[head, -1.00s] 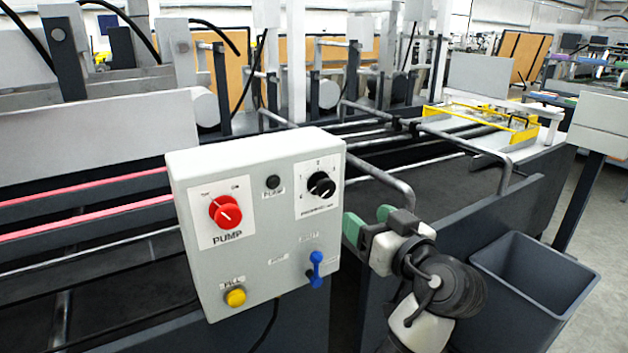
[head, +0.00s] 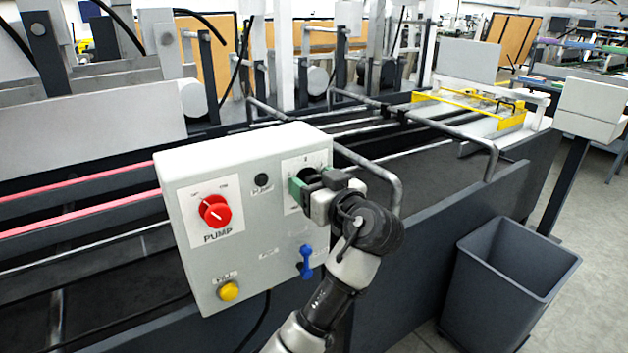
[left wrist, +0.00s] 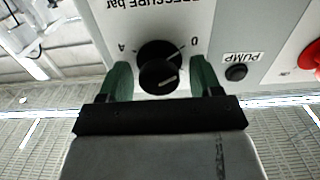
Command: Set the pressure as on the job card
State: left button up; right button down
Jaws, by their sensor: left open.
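The grey control box (head: 262,225) stands in the middle of the head view. Its black pressure knob (left wrist: 158,66) shows in the left wrist view on an upside-down plate with "PRESSURE bar", a 0 and a 4. My left gripper (head: 306,187) is at the knob, open, with one green finger on each side. The gripper also shows in the left wrist view (left wrist: 161,80), with small gaps beside the knob. In the head view the gripper mostly hides the knob. I see no job card. My right gripper is out of view.
The box also carries a red pump switch (head: 214,210), a black pump button (head: 261,180), a yellow button (head: 229,291) and a blue lever (head: 306,262). A bent metal rail (head: 388,180) runs close behind my gripper. A grey bin (head: 510,280) stands at the right.

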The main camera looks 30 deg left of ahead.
pick_arm(q)
jog(key=c, duration=0.9)
jog(key=shift+m, duration=0.3)
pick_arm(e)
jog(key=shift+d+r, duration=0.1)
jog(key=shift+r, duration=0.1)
pick_arm(q)
jog(key=m+p, duration=0.2)
jog(key=m, duration=0.2)
jog(key=shift+w+r+m+p, duration=0.1)
jog(key=shift+m+p, duration=0.3)
jog(key=m+p, duration=0.2)
jog(key=m, duration=0.1)
jog(key=shift+d, duration=0.1)
jog(key=shift+m+p, duration=1.1)
jog(key=shift+m, duration=0.5)
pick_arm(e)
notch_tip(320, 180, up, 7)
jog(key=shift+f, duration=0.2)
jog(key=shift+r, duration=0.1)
